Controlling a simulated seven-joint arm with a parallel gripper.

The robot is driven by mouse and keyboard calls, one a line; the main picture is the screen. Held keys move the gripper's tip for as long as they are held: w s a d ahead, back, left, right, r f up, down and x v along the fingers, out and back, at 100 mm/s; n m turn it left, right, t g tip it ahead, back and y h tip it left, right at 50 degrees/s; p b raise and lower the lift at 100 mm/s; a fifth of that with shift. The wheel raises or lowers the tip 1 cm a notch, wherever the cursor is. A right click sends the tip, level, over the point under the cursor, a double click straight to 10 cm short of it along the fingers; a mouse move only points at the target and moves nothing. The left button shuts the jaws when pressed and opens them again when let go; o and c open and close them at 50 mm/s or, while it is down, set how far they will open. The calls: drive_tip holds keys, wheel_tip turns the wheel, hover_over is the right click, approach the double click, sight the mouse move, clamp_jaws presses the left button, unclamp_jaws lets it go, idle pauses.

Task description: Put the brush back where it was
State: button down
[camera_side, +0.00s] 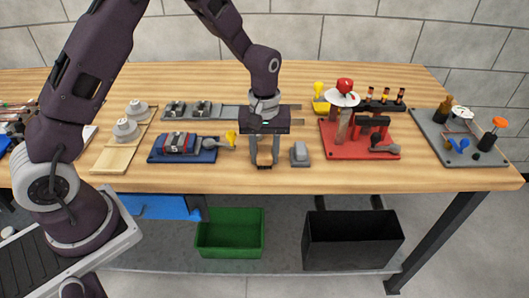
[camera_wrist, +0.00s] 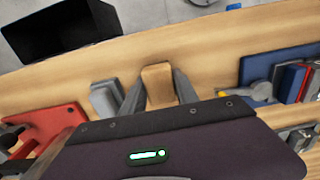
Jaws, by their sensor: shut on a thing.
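My gripper (camera_side: 264,164) is over the front middle of the wooden table, pointing down. In the wrist view a tan wooden piece (camera_wrist: 157,83), which looks like the brush, sits between the two fingers, and the gripper is shut on it. In the side view only a small dark part shows between the fingertips. I cannot tell whether the brush touches the table. A grey block (camera_side: 300,154) stands just right of the gripper in the side view; it also shows left of the fingers in the wrist view (camera_wrist: 105,98).
A blue tray (camera_side: 208,156) with a yellow-tipped tool is left of the gripper. A red board (camera_side: 329,147) with tools is to the right, and a grey board (camera_side: 430,138) farther right. A green bin (camera_side: 230,240) and black bin (camera_side: 350,245) are below the table.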

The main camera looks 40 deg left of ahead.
sight(264, 150)
drive_tip(key=shift+f, duration=0.1)
drive_tip(key=c, duration=0.9)
unclamp_jaws()
wheel_tip(264, 150, up, 12)
drive_tip(key=s+r+m+t, duration=0.3)
drive_tip(key=s+r+m, duration=0.1)
drive_tip(key=s+r, duration=0.75)
drive_tip(key=s+m+t, duration=0.1)
drive_tip(key=s, duration=0.3)
drive_tip(key=s+m, duration=0.2)
drive_tip(key=s, duration=0.3)
drive_tip(key=s+a+f+m+t, duration=0.1)
drive_tip(key=s+m, duration=0.1)
drive_tip(key=s, duration=0.2)
drive_tip(key=shift+s+t, duration=0.3)
drive_tip(key=shift+s, duration=0.1)
